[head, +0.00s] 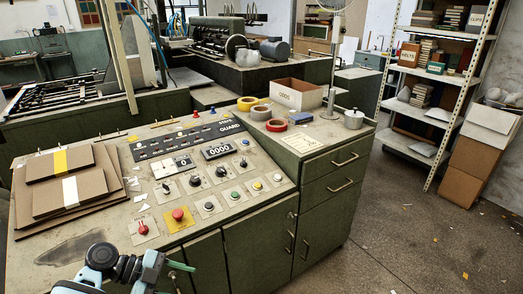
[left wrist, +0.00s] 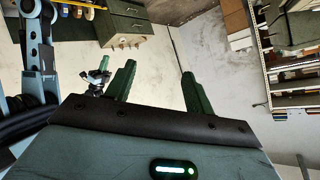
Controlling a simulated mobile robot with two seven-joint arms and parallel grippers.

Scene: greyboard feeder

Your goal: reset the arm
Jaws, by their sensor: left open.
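My left gripper (head: 168,267) shows at the bottom left of the head view, low in front of the console's near edge. In the left wrist view its two green fingers (left wrist: 158,70) stand wide apart with only bare floor between them, so it is open and empty. What looks like my right gripper (left wrist: 101,72) shows small in the left wrist view, left of those fingers; its finger gap is too small to make out. It is outside the head view.
The green console (head: 222,240) with buttons and a red stop knob (head: 178,214) stands close by. Greyboard stacks (head: 70,187) lie on its left end. A shelf rack (head: 465,92) stands beyond open floor (head: 400,225).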

